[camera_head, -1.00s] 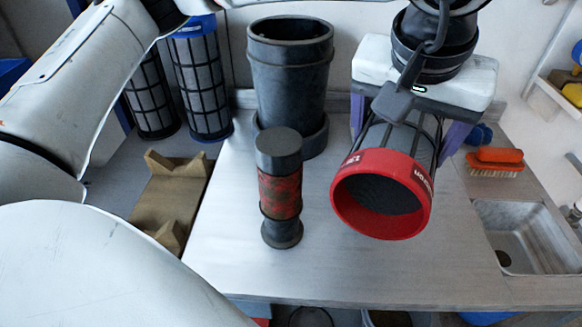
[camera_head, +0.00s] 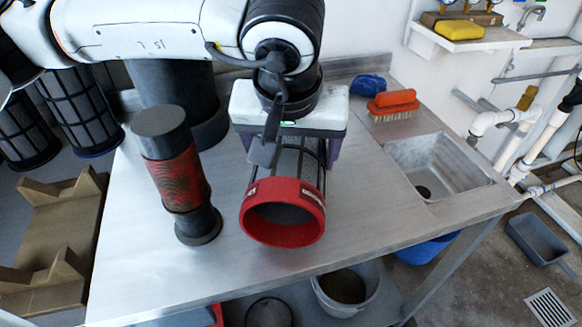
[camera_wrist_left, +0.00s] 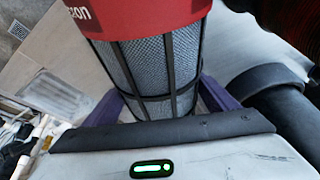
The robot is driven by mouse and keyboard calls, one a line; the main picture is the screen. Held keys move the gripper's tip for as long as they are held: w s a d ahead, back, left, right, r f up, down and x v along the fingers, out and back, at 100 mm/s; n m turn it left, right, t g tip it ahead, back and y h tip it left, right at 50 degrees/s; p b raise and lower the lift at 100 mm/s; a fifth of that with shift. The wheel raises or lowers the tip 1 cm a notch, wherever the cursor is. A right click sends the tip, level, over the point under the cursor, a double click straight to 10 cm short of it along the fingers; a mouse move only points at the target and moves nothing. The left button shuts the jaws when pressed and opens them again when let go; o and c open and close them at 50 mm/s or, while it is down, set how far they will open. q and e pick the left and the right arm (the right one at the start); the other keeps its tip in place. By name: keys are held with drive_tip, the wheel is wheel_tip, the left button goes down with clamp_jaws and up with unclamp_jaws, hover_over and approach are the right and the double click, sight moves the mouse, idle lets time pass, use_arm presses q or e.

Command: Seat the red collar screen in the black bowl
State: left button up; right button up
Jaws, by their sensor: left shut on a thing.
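The red collar screen (camera_head: 283,212) is a dark mesh cage with a red ring at its near end. It is held tilted above the bench, with the ring toward the head camera. My left gripper (camera_head: 290,155) is shut on its cage; the purple fingers flank the mesh. The left wrist view shows the screen (camera_wrist_left: 160,65) between the fingers (camera_wrist_left: 163,102). The black bowl (camera_head: 178,88) appears to be the large black upright cylinder at the back left, apart from the screen. My left arm covers its top. My right gripper is out of view.
A black-and-red upright cylinder (camera_head: 176,175) stands close left of the screen. A wooden cradle (camera_head: 45,235) and dark mesh filters (camera_head: 80,110) are farther left. A sink (camera_head: 437,165) and an orange brush (camera_head: 393,104) are at right. The bench between screen and sink is clear.

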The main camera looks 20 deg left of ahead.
use_arm(q)
drive_tip(key=shift+f+b, duration=0.5)
drive_tip(key=shift+f, duration=1.25)
drive_tip(key=o, duration=1.2)
drive_tip(key=shift+r, duration=0.1)
